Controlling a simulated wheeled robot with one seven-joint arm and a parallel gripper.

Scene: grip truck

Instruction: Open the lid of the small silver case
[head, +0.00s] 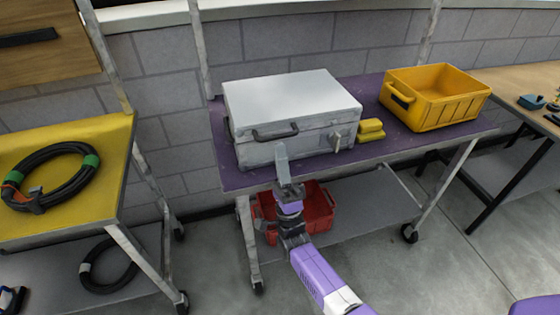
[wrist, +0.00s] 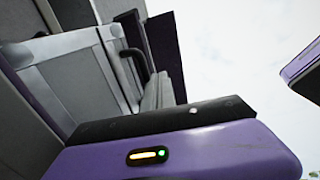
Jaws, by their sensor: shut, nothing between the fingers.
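The silver case (head: 290,97) lies on the purple top of the trolley in the head view. Its lid looks shut. A dark handle (head: 275,132) is on its front face, and a pale latch (head: 336,143) shows near the right front corner. My gripper (head: 281,151) is shut and empty. Its tip points up in front of the case's lower front, just below the right end of the handle; I cannot tell whether it touches. In the wrist view, a dark handle (wrist: 138,64) shows on a grey body beyond my purple gripper housing; the fingertips are not clear there.
A yellow crate (head: 440,100) and small yellow blocks (head: 371,129) are on the trolley top (head: 235,178), right of the case. A red bin (head: 318,208) is on the lower shelf. A yellow-topped trolley (head: 95,170) with a coiled cable (head: 50,172) stands left. A brick wall is behind.

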